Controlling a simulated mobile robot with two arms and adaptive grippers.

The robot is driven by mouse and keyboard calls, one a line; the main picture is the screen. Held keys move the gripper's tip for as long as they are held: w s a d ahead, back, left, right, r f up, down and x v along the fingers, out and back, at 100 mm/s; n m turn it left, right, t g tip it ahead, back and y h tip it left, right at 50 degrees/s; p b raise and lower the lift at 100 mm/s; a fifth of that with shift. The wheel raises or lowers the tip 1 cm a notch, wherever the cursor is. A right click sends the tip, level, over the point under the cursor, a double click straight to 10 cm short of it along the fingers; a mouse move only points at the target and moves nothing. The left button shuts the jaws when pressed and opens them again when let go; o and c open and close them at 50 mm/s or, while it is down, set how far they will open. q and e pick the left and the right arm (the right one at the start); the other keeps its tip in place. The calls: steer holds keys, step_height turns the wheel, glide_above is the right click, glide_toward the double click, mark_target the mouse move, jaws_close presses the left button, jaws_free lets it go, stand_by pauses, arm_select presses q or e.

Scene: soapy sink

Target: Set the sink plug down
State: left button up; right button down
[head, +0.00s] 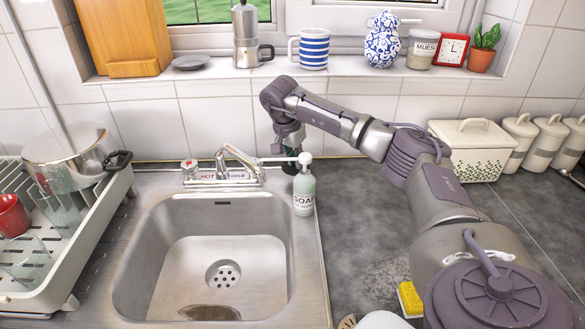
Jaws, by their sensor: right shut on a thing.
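My right gripper (289,158) points down at the back right corner of the sink, just behind the soap bottle (304,194). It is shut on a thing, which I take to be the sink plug. The plug itself cannot be made out, as the fingertips are small, dark and partly hidden by the bottle and its pump. The steel sink (293,250) is empty of dishes, and its drain (223,274) is uncovered. My left gripper is not in view.
The tap (238,160) stands behind the basin. A dish rack (75,260) with a pot (68,158) is at the left. A yellow sponge (410,298) lies at the right front. A white bread bin (470,150) is at the back right. Dark worktop right of the sink is partly clear.

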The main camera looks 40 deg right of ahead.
mark_target(293, 171)
steer(key=shift+w+a+f, duration=0.1)
steer(key=shift+w+f, duration=0.25)
steer(key=shift+w, duration=0.1)
step_height(293, 171, down, 3)
steer(key=shift+s+f+p, duration=0.1)
steer(key=shift+p, duration=0.4)
steer(key=shift+f, duration=0.3)
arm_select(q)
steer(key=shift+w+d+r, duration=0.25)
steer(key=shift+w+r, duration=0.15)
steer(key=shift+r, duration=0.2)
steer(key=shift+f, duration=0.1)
arm_select(e)
steer(key=shift+f, duration=0.2)
steer(key=c, duration=1.1)
jaws_free()
steer(key=shift+c, duration=0.2)
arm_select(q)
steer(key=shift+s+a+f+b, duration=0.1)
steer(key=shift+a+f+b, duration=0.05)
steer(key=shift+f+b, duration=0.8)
arm_select(e)
steer(key=v, duration=1.2)
steer(key=shift+r, duration=0.2)
